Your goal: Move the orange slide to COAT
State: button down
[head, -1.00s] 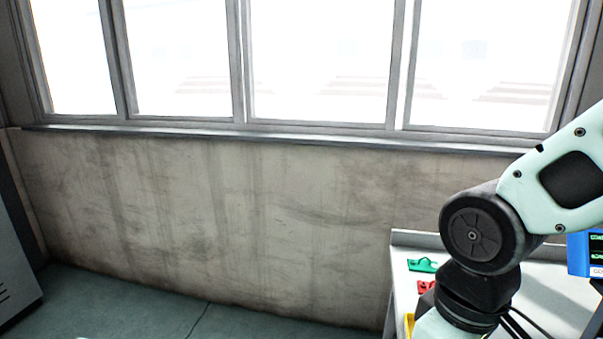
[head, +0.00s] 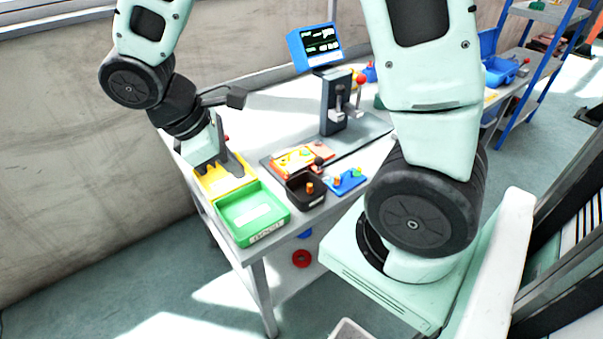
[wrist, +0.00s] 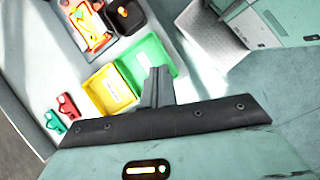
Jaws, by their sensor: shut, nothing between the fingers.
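An orange slide (head: 295,160), a flat orange part with a small green and yellow piece by it, lies on the grey plate on the table. It also shows in the wrist view (wrist: 88,28) at the upper left. My gripper (head: 228,165) is above the yellow tray, to the left of the orange slide and apart from it. In the wrist view my gripper (wrist: 158,78) has its fingers together, with nothing held, over the green tray's edge. I cannot read the word COAT on anything.
A yellow tray (head: 213,183) and a green tray (head: 236,229) stand at the table's front left. A black box (head: 296,200) with an orange peg and a blue part (head: 345,183) lie near the slide. Behind stands a lever press (head: 336,110) under a blue screen (head: 303,58).

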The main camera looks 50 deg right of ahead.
jog(key=w+d+f+n+g+h+b, duration=0.1)
jog(key=w+d+f+h+b, duration=0.1)
jog(key=w+d+f, duration=0.35)
jog(key=w+d+f+n+g+h+b, duration=0.1)
jog(key=w+d+f+h+b, duration=0.15)
jog(key=d, duration=0.55)
jog(key=shift+y, duration=0.25)
jog(key=x, duration=0.6)
jog(key=p+x, duration=0.1)
jog(key=x, duration=0.3)
jog(key=shift+s, duration=0.35)
jog(key=shift+s+d+f, duration=0.1)
jog(key=shift+s+d, duration=0.15)
jog(key=shift+d, duration=0.25)
jog(key=shift+s+d, duration=0.25)
jog(key=shift+d, duration=0.25)
jog(key=shift+s+d+f+p, duration=0.2)
jog(key=shift+s+d+p, duration=0.1)
jog(key=shift+d, duration=0.25)
jog(key=s+d, duration=0.1)
jog(key=d, duration=0.4)
jog(key=s+d+b, duration=0.1)
jog(key=d, duration=0.5)
jog(key=s+d, duration=0.2)
jog(key=d, duration=0.4)
jog(key=shift+b, duration=0.35)
jog(key=shift+w, duration=0.1)
